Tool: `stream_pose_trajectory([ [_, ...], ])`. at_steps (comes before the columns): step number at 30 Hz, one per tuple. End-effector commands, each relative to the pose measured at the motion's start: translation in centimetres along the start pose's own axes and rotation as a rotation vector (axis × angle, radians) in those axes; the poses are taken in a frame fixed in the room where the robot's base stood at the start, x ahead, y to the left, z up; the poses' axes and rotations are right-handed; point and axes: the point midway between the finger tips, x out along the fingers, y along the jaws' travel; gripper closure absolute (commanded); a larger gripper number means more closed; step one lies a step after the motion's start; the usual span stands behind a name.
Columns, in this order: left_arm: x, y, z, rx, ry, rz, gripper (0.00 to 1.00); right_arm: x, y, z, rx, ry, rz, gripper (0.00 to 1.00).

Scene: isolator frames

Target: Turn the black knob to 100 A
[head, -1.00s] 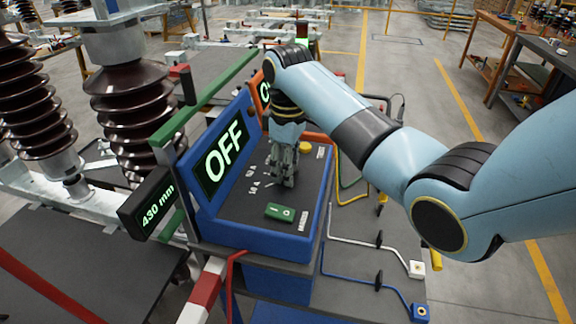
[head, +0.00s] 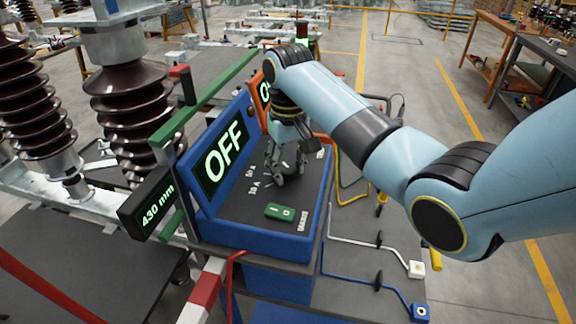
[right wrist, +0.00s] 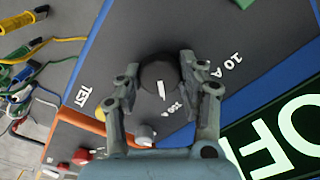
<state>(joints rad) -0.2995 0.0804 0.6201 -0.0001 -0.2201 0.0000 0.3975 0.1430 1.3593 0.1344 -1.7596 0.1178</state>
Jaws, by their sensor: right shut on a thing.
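The black knob (right wrist: 158,72) sits on the dark panel in the right wrist view, with a white pointer mark on its lower side. The mark faces a small label (right wrist: 172,108) that is partly covered and hard to read. A 10 A label (right wrist: 222,72) lies to the right and a TEST label (right wrist: 83,95) to the left. My right gripper (right wrist: 156,80) is shut on the knob, one finger on each side. In the head view my right gripper (head: 285,178) points down at the panel and mostly hides the knob. My left gripper is not in view.
The blue unit's screen (head: 223,153) reads OFF. A green switch (head: 280,212) is on its panel. An orange unit (head: 260,92) stands behind. A 430 mm display (head: 158,206) and brown insulators (head: 130,110) are at left. Cables (head: 370,245) lie at right.

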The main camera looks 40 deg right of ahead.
Motion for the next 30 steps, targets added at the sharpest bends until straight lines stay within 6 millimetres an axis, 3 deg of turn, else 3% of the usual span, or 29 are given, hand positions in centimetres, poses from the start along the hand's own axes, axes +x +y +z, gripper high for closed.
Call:
stream_pose_trajectory([
  [19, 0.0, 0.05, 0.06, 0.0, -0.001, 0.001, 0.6, -0.02, 0.01, -0.01, 0.059, 0.0, 0.0, 0.93],
  [20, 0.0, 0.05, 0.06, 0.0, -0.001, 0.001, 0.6, -0.02, 0.01, -0.01, 0.059, 0.0, 0.0, 0.6],
  [21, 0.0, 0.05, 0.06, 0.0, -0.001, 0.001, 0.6, -0.02, 0.01, -0.01, 0.059, 0.0, 0.0, 0.54],
  [25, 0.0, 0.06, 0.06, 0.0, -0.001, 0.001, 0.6, -0.01, 0.01, -0.01, 0.059, 0.0, 0.0, 0.38],
  [30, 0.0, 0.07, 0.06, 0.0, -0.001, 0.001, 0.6, -0.01, 0.01, 0.0, 0.058, 0.0, 0.0, 0.38],
])
